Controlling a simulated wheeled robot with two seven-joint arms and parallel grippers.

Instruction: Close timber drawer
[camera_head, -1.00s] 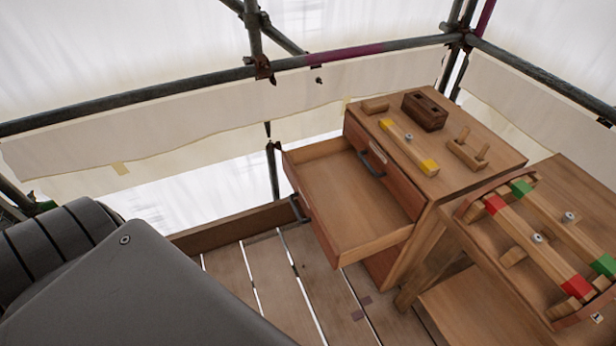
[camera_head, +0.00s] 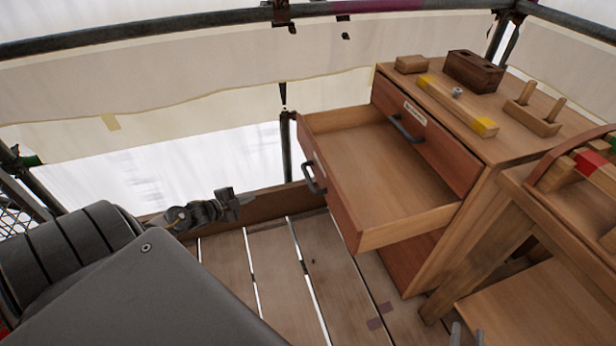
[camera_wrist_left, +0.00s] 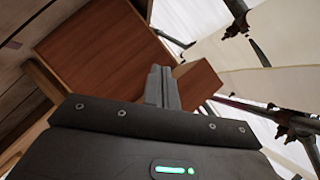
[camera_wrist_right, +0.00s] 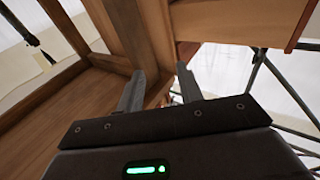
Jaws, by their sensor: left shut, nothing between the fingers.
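The timber drawer (camera_head: 335,194) is pulled well out of the wooden cabinet (camera_head: 470,200), below a shut, labelled top drawer (camera_head: 425,140). Its dark handle (camera_head: 313,178) is on the front facing left, and its inside looks empty. My left gripper (camera_head: 236,199) is shut and empty, left of the drawer front and apart from it. In the left wrist view its closed fingers (camera_wrist_left: 162,86) show before reddish-brown wood. My right gripper (camera_head: 467,336) barely shows at the bottom edge. In the right wrist view its fingers (camera_wrist_right: 158,88) are apart with nothing held, near wooden legs.
A wooden table (camera_head: 545,190) stands right of the cabinet, bearing red and green blocks. Scaffold pipes run behind. The plank floor (camera_head: 270,265) left of the drawer is clear.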

